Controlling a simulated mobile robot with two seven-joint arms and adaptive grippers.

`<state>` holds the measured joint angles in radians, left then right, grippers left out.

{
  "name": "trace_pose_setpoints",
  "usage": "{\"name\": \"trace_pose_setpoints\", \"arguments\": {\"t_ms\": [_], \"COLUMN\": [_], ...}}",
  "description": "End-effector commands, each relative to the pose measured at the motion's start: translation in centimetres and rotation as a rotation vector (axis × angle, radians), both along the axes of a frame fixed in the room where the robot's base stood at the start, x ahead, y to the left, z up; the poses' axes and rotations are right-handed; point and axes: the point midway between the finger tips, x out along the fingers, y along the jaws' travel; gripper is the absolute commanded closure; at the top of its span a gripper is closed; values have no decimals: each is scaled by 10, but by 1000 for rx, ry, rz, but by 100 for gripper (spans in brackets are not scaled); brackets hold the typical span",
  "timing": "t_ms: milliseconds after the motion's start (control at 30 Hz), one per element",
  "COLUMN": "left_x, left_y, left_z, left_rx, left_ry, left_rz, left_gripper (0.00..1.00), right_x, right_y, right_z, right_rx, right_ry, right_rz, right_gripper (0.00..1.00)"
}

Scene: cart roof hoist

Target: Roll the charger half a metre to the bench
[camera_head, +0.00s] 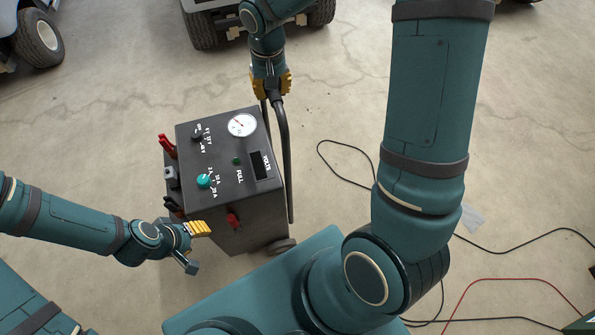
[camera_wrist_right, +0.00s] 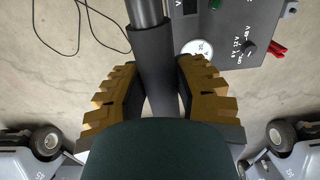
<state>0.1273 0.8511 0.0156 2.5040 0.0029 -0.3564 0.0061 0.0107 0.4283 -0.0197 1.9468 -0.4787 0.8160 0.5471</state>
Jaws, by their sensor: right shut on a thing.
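The charger (camera_head: 232,180) is a dark grey box with a dial, knobs and red and black clamps, upright on the concrete floor. A wheel (camera_head: 280,245) shows at its lower right. Its black tubular handle (camera_head: 284,135) rises along the far right side. My right gripper (camera_head: 271,84) is shut on the handle's top; the right wrist view shows the dark grip (camera_wrist_right: 158,65) between the yellow-padded fingers. My left gripper (camera_head: 196,245) is empty, its fingers apart, near the charger's lower left front; contact cannot be told. No bench can be made out.
Carts with black tyres (camera_head: 41,35) stand at the top left and top centre. Black cables (camera_head: 340,150) and a red cable (camera_head: 500,279) lie on the floor at right. A green-edged object (camera_head: 580,326) shows at the lower right corner. Floor left of the charger is clear.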

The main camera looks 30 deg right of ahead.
Motion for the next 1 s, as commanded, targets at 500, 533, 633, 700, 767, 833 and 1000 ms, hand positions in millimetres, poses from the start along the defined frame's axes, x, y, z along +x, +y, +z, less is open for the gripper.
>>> {"name": "trace_pose_setpoints", "arguments": {"t_ms": [500,533,633,700,767,833,1000], "left_x": [0,0,0,0,0,0,0], "left_y": [0,0,0,0,0,0,0], "left_z": [-1,-1,-2,-2,-3,-3,-4], "left_rx": [0,0,0,0,0,0,0], "left_ry": [0,0,0,0,0,0,0], "left_rz": [0,0,0,0,0,0,0], "left_gripper": [53,53,53,53,53,53,53], "right_x": [3,3,4,5,7,8,11], "right_y": [11,12,17,22,27,32,45], "right_z": [0,0,0,0,0,0,0], "right_rx": [0,0,0,1,2,2,2], "right_ry": [0,0,0,0,-1,-3,-3], "right_rz": [1,1,2,3,3,3,4], "right_gripper": [100,100,100,100,100,100,100]}}
